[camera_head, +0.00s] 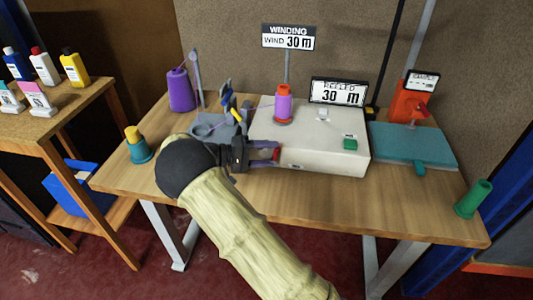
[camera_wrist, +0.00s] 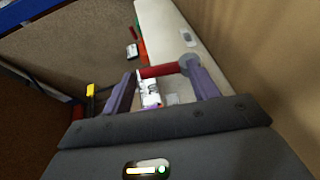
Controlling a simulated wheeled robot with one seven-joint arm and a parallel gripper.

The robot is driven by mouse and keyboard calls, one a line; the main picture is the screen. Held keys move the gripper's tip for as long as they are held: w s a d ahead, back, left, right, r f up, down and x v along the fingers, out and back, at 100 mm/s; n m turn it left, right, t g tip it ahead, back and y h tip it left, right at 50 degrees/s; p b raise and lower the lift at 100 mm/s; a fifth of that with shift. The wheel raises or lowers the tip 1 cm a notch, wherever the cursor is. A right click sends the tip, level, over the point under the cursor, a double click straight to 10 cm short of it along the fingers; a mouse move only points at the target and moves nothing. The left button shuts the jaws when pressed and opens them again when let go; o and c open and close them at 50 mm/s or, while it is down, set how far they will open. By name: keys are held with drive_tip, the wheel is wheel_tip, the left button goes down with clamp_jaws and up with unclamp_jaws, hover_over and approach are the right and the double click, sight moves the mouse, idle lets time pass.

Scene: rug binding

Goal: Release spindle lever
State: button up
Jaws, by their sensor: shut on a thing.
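The white winding machine (camera_head: 325,155) stands on the table and carries a purple spool (camera_head: 283,106) with a red top on its spindle. My gripper (camera_head: 277,153) is at the machine's left front. In the wrist view my gripper (camera_wrist: 162,76) has its two fingers at either end of a short red lever (camera_wrist: 160,71), shut on it. A round grey end (camera_wrist: 188,63) of the lever shows by the right finger. In the head view only a little red shows between the fingers.
A "WINDING, WIND 30 m" sign (camera_head: 288,38) and a "30 m" display (camera_head: 338,93) stand behind. A green button (camera_head: 350,144) is on the machine.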

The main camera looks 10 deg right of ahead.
drive_tip(key=o, duration=1)
drive_tip(key=shift+a, duration=0.15)
drive_tip(key=a, duration=0.5)
drive_tip(key=s+a+r, duration=0.1)
drive_tip(key=a, duration=0.5)
drive_tip(key=a+r, duration=0.1)
drive_tip(key=a, duration=0.5)
drive_tip(key=shift+s+r+p, duration=0.2)
drive_tip(key=shift+p, duration=0.15)
